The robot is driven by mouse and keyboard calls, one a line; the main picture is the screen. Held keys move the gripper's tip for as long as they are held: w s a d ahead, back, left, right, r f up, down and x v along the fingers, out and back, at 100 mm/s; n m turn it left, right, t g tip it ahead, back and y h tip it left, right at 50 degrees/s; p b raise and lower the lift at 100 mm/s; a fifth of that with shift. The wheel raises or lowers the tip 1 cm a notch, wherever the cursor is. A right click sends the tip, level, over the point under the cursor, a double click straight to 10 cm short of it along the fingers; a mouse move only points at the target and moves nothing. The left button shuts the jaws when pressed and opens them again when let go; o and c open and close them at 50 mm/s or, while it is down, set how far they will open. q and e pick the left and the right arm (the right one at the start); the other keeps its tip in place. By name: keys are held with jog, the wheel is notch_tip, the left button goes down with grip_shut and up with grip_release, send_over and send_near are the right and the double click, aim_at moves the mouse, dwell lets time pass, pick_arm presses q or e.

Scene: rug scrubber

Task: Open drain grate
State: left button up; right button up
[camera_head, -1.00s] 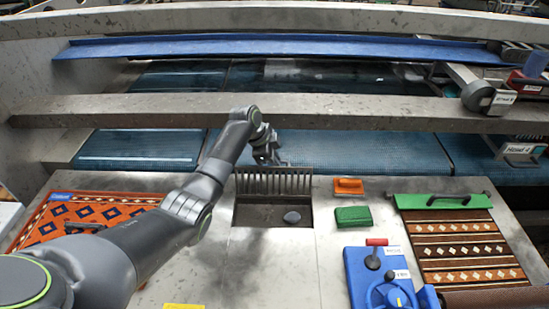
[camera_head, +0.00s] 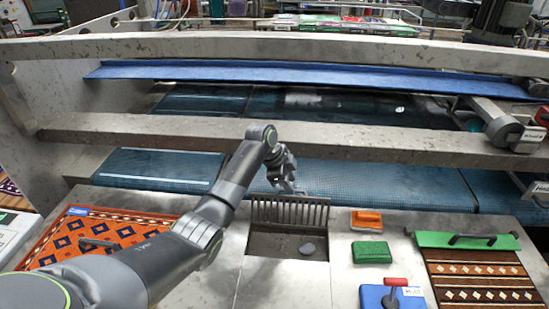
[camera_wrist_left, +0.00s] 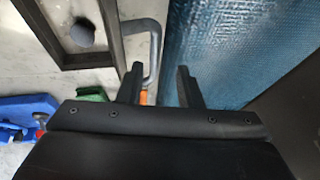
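The drain grate (camera_head: 290,211) is a dark slatted metal panel. It stands upright at the back edge of the square drain recess (camera_head: 272,243), so the recess is uncovered. A rounded grey lump (camera_head: 308,249) lies inside. My left gripper (camera_head: 290,188) is just behind and above the grate's top edge in the head view. In the left wrist view the left gripper (camera_wrist_left: 158,80) has its fingers apart. A grey bent handle (camera_wrist_left: 154,50) reaches down to the gap between the fingertips; I cannot tell whether it touches them. My right gripper is not in view.
An orange brush (camera_head: 366,219) and a green sponge (camera_head: 371,252) lie right of the recess. A patterned orange rug (camera_head: 130,230) lies left, a brown rug (camera_head: 475,275) right. A blue lever unit (camera_head: 375,298) is in front. A metal beam (camera_head: 380,145) crosses behind.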

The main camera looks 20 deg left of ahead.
pick_arm(q)
jog(key=b+v, duration=0.2)
jog(key=v, duration=1.2)
jog(key=shift+r+b, duration=0.2)
jog(key=shift+b, duration=0.15)
jog(key=shift+a, duration=0.1)
jog(key=shift+c, duration=0.4)
